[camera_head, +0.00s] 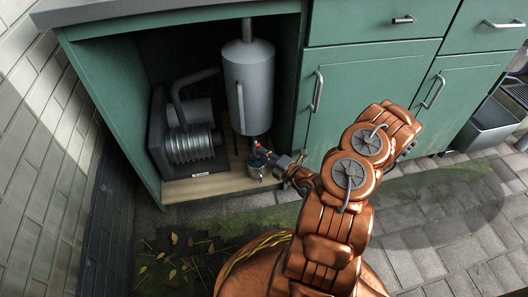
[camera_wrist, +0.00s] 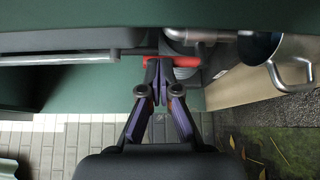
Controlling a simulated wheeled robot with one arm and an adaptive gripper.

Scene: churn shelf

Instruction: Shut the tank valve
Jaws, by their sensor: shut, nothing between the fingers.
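The tank (camera_head: 249,88) is a grey upright cylinder inside the open green cabinet in the head view. A small red valve handle (camera_head: 257,146) shows below it. In the wrist view the red handle (camera_wrist: 187,62) lies crosswise just beyond my fingertips and is partly hidden by them. My gripper (camera_wrist: 158,68) is shut and empty, with its tips at the left part of the handle. I cannot tell whether they touch it. In the head view my gripper (camera_head: 279,161) is at the cabinet opening, right of and slightly below the handle.
A small metal pot (camera_head: 257,170) stands below the valve on the wooden cabinet floor (camera_head: 205,188). A dark machine with a ribbed coil (camera_head: 190,145) fills the left side. A closed green door (camera_head: 365,95) is to the right. Paving (camera_head: 440,235) in front is clear.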

